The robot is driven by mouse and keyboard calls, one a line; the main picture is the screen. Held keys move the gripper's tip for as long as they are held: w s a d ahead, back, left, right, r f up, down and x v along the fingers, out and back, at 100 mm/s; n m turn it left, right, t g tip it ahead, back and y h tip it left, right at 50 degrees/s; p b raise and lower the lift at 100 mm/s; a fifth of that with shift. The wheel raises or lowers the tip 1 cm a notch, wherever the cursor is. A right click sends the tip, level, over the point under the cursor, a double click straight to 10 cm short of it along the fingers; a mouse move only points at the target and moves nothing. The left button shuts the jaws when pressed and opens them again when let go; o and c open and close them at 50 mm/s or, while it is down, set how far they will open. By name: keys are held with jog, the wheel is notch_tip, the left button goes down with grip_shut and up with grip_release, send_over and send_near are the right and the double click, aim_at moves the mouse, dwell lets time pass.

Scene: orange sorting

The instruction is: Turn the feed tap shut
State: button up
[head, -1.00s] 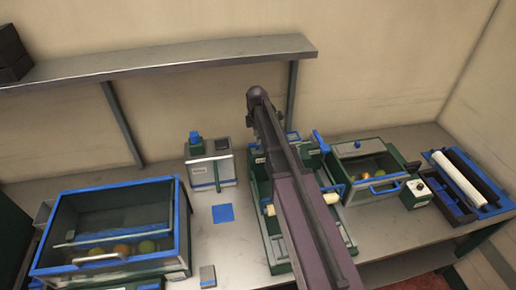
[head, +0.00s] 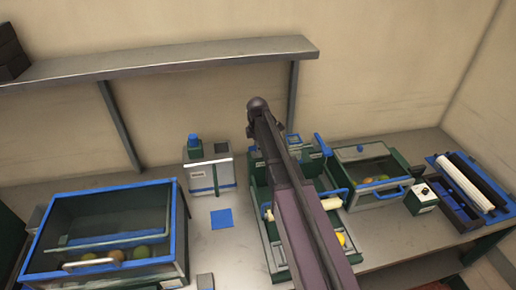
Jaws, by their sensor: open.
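A blue lever (head: 323,145) stands at the back right of the green tray unit in the middle of the bench; I cannot tell for sure that it is the feed tap, or how far it is turned. A grey-white box (head: 208,168) with a blue knob (head: 194,141) on top stands left of the unit. My dark arm reaches up from the bottom over the tray unit and covers much of it.
The green tray unit (head: 281,267) holds a yellow-orange fruit (head: 341,239) and pale rollers. A blue-rimmed bin (head: 105,187) with fruit is at left. A lidded green box (head: 372,153), a small switch box (head: 421,197) and a roller tray (head: 465,188) are at right. A shelf crosses the back wall.

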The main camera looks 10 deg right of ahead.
grip_shut()
jog(key=shift+d, duration=0.15)
jog(key=shift+m, duration=0.5)
jog(key=m, duration=0.7)
jog(key=shift+m, duration=0.4)
jog(key=m, duration=0.4)
jog(key=shift+m, duration=0.3)
jog(key=m, duration=0.4)
jog(key=shift+m, duration=0.4)
